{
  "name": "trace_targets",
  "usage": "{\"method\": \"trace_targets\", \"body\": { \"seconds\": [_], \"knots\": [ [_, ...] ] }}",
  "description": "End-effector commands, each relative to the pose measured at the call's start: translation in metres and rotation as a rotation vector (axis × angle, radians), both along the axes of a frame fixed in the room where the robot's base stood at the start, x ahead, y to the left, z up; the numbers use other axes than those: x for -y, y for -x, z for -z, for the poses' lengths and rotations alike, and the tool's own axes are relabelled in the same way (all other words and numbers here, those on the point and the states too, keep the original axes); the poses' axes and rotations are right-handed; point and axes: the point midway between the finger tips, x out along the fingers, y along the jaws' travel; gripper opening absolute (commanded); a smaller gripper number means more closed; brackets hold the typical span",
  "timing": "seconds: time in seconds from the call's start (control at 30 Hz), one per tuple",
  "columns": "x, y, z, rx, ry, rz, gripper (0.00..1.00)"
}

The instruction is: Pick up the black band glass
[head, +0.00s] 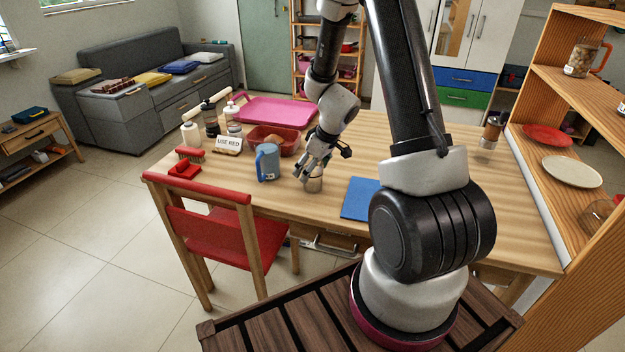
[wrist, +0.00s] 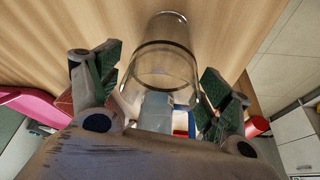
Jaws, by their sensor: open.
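A clear glass (head: 314,185) stands on the wooden table (head: 420,160), beside a blue mug. In the wrist view the glass (wrist: 165,66) shows a thin dark band around it and lies between the two fingers. My gripper (head: 317,168) is over the glass in the head view, its fingers hiding the upper part. In the wrist view my gripper (wrist: 163,80) is open, with a finger on each side of the glass and visible gaps. I cannot tell how far down the glass the fingertips reach.
A blue mug (head: 267,162) stands close to the left. A red bin (head: 285,143) and a pink tray (head: 270,112) lie behind. A "USE RED" sign (head: 229,143) stands further left. A blue mat (head: 358,198) lies right. A brown-topped container (head: 492,130) stands near the shelf.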

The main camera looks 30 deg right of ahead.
Motion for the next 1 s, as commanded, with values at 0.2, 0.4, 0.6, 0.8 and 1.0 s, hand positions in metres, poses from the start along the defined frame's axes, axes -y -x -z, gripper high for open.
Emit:
{"method": "trace_targets", "body": {
  "seconds": [0.2,0.4,0.6,0.8,1.0],
  "knots": [
    [-0.004,-0.007,0.021,0.000,-0.001,0.000,0.79],
    [-0.004,-0.008,0.021,0.000,-0.001,0.000,0.79],
    [-0.004,-0.008,0.021,0.000,-0.001,0.000,0.44],
    [-0.004,-0.008,0.020,0.001,-0.001,0.001,0.26],
    [-0.004,-0.008,0.019,0.001,0.000,0.000,0.26]
  ]
}}
